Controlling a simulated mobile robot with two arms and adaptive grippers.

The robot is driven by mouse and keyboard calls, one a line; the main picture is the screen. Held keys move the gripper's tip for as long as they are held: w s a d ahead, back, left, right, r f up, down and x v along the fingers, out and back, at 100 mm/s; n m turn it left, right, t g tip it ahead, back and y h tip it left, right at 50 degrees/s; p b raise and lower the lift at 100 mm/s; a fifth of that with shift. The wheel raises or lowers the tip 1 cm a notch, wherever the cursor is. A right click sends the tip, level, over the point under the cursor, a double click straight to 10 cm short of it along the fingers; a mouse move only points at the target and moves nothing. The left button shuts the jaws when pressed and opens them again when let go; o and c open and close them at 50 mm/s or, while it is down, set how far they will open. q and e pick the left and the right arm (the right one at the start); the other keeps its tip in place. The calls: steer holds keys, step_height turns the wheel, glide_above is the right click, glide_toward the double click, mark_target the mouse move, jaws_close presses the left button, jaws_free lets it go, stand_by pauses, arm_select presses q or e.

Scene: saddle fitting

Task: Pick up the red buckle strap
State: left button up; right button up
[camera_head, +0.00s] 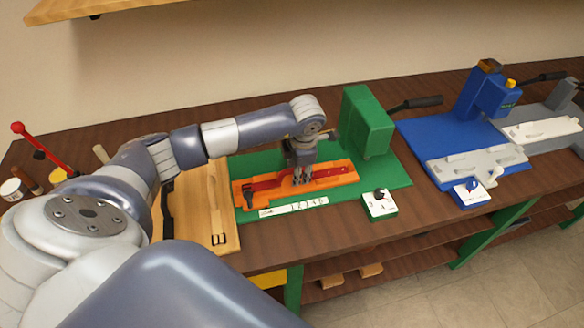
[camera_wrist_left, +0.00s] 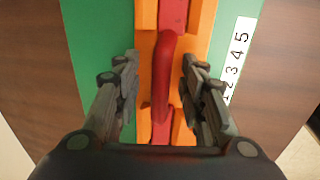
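The red buckle strap (camera_head: 266,184) lies along the orange holder (camera_head: 333,181) on the green station's base. In the left wrist view the red strap (camera_wrist_left: 163,68) runs up the middle of the orange holder (camera_wrist_left: 203,22), with a raised red loop on it. My left gripper (camera_head: 300,180) is above the holder and points down. In the left wrist view its two fingers (camera_wrist_left: 160,75) are open, one on each side of the red loop, with gaps visible between fingers and strap. My right gripper is in neither view.
A green block with a lever (camera_head: 368,122) stands behind the holder. A numbered strip (camera_head: 293,207) and a small dial box (camera_head: 380,205) are in front. A wooden board (camera_head: 205,205) is at left. Blue (camera_head: 452,140) and grey (camera_head: 545,125) stations stand to the right.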

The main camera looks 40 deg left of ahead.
arm_select(q)
jaws_close()
steer(key=shift+r, duration=0.15)
